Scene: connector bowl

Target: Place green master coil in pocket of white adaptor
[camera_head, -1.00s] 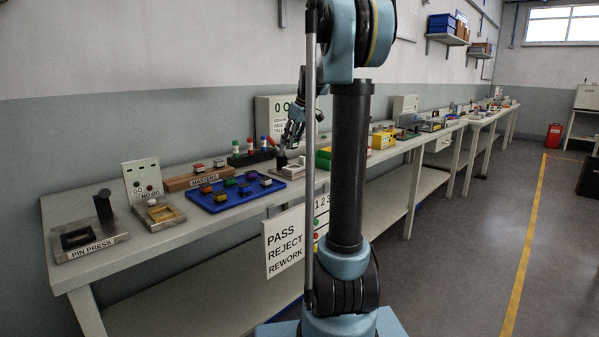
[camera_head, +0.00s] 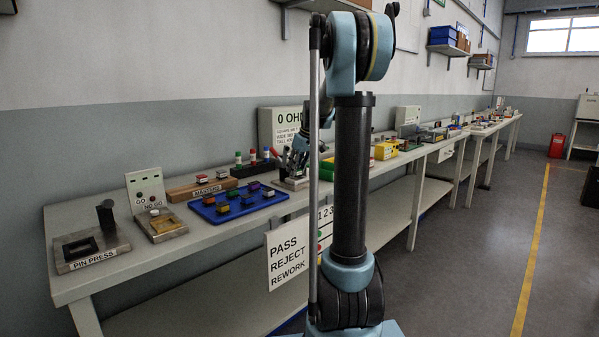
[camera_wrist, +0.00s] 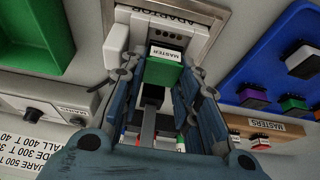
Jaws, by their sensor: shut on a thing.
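In the wrist view the green master coil (camera_wrist: 163,72), a green block with a white labelled top, sits between the fingertips of my gripper (camera_wrist: 160,78). My gripper is shut on it. The white adaptor (camera_wrist: 178,24), on a grey metal plate, is right beyond the coil at the top of the wrist view. The coil overlaps the adaptor's near part, so its pocket is hidden, and I cannot tell whether the coil is inside or above it. In the head view my gripper (camera_head: 291,161) is low over the adaptor's plate (camera_head: 290,184), partly behind my arm.
A blue tray (camera_head: 212,216) with several coloured coils lies left of the adaptor, with the wooden MASTERS rack (camera_head: 181,194) behind it. A green bin (camera_wrist: 32,35) stands on the adaptor's other side.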

